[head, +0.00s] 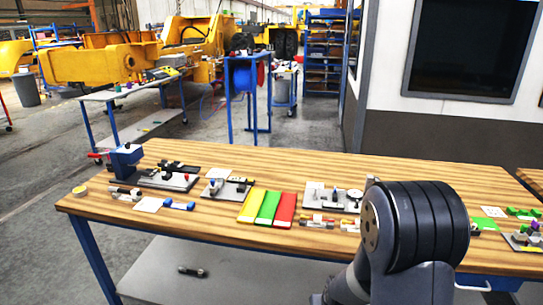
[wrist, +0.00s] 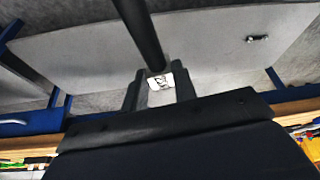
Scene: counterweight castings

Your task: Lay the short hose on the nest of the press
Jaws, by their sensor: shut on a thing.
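My gripper (wrist: 159,76) is shut on a thick black tube, which I take to be the short hose (wrist: 138,28). The tube runs from between the fingertips to the top of the wrist view, and its far end is out of frame. A small white patch with dark marks shows between the fingers; I cannot tell what it is. In the head view my arm's dark joint stands at the right front, and the gripper and hose are not seen. A blue upright device, likely the press (head: 125,160), stands at the bench's left end. Its nest is too small to make out.
The wooden bench (head: 330,249) carries several grey fixture plates and yellow, green and red trays (head: 268,206). A yellow round item (head: 79,190) lies at the left edge. Under the bench, a grey shelf (head: 240,262) holds a small dark part (head: 192,271).

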